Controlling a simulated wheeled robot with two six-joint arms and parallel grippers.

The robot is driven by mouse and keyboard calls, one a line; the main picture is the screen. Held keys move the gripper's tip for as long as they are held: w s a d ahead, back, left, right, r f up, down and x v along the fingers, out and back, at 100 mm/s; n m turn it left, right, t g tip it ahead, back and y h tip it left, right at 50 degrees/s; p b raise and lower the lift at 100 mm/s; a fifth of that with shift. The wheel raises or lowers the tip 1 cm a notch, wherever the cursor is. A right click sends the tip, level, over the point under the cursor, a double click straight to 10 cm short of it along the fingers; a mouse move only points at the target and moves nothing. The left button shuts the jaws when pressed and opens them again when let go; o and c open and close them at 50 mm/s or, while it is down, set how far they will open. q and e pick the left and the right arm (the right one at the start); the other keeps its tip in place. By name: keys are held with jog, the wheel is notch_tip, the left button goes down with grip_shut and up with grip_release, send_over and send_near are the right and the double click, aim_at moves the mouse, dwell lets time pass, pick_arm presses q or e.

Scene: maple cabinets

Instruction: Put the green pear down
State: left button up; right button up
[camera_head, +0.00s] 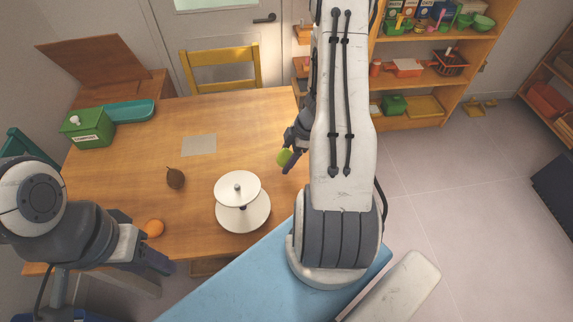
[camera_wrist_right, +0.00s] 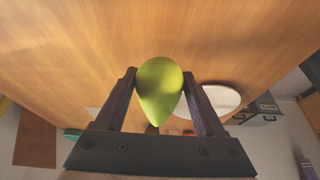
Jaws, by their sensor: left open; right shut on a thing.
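The green pear (camera_head: 284,157) is between the fingers of my right gripper (camera_head: 287,155), at the right part of the wooden table (camera_head: 220,115). In the right wrist view the pear (camera_wrist_right: 160,88) fills the space between both fingertips (camera_wrist_right: 159,76), and its narrow end points toward the palm. The tabletop (camera_wrist_right: 90,45) is behind it; I cannot tell whether the pear touches it. The arm partly hides the gripper in the head view. My left gripper (camera_head: 160,265) is open and empty at the table's front left, close to an orange (camera_head: 154,228).
A white two-tier stand (camera_head: 258,213) stands at the table's front middle, with a dark brown fruit (camera_head: 175,180) left of it. A grey mat (camera_head: 199,145), green compost box (camera_head: 87,131) and teal tray (camera_head: 130,111) lie farther back. Bare tabletop surrounds the mat. A yellow chair (camera_head: 222,72) stands behind.

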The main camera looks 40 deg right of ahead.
jog(key=shift+f, duration=1.6)
jog(key=shift+b, duration=0.3)
